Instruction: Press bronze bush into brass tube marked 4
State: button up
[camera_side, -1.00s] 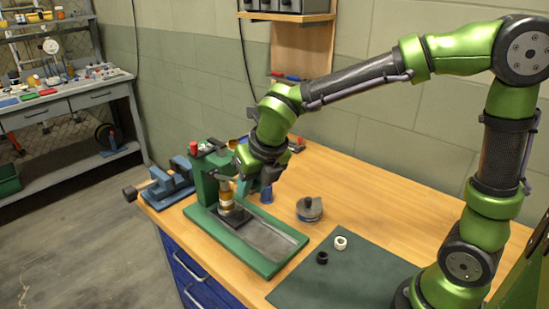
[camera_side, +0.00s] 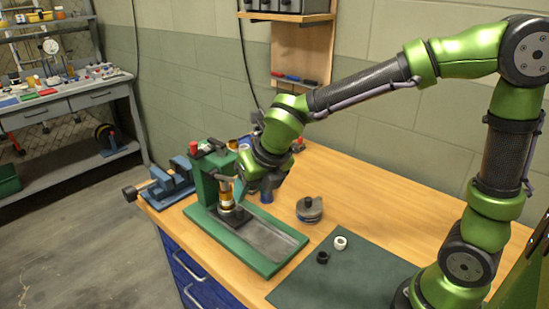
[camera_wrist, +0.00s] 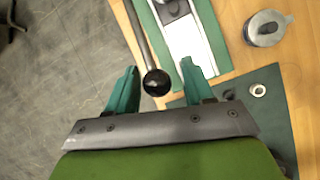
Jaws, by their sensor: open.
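The green press (camera_side: 205,185) stands at the left of the bench. A brass-coloured tube stack (camera_side: 226,194) stands upright on a dark block under its ram. I cannot read a mark on it, nor tell the bronze bush apart from the tube. The press lever ends in a black ball knob (camera_wrist: 157,82), which sits between the fingers of my gripper (camera_wrist: 160,66) in the wrist view. The fingers are apart, with a gap on each side of the knob. In the side view my gripper (camera_side: 264,182) is just right of the press.
A grey round lidded part (camera_side: 309,208) stands right of the press. A white ring (camera_side: 340,242) and a black ring (camera_side: 322,257) lie on the dark green mat (camera_side: 350,275). A blue vise (camera_side: 170,187) is left of the press. The bench right of the press is mostly clear.

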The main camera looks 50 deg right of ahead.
jog(key=v, duration=1.7)
jog(key=shift+f, duration=0.1)
